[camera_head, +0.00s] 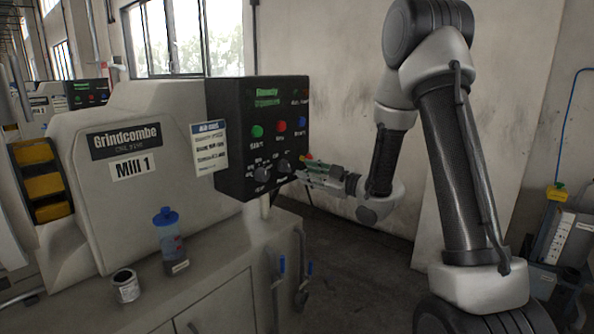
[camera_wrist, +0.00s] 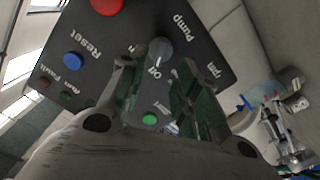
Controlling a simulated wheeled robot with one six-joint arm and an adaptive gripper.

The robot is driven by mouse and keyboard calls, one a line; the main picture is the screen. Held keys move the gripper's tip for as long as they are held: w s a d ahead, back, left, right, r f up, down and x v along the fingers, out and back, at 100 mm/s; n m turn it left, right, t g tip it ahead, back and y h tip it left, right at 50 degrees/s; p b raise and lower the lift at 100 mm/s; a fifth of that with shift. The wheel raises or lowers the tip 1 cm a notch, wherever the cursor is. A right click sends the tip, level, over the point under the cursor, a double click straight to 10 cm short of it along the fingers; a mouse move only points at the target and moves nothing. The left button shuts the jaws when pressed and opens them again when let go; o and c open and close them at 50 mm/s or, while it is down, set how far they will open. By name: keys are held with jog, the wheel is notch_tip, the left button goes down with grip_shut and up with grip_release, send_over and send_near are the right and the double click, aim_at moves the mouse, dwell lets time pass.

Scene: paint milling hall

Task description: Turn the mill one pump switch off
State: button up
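The mill one control panel (camera_head: 236,125) is a black box on the machine marked "Mill 1" (camera_head: 131,168). Its lower face carries dark knobs, and one grey knob, the pump switch (camera_wrist: 161,50), shows close up in the wrist view beside the label "Pump". The word "On" sits just below the knob there, and its pointer seems to face that word. My gripper (camera_head: 314,174) is at the panel's lower right in the head view. In the wrist view my gripper (camera_wrist: 156,72) is open, with a finger to either side below the knob; contact cannot be told.
The panel also has a green button (camera_head: 257,131), a red button (camera_head: 281,126) and a blue reset button (camera_wrist: 73,62). A blue-capped bottle (camera_head: 170,240) and a small can (camera_head: 125,286) stand on the ledge. Blue-handled valves (camera_head: 282,266) are below the panel.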

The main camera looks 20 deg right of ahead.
jog(key=v, duration=0.5)
jog(key=shift+s+d, duration=0.1)
jog(key=shift+s, duration=0.1)
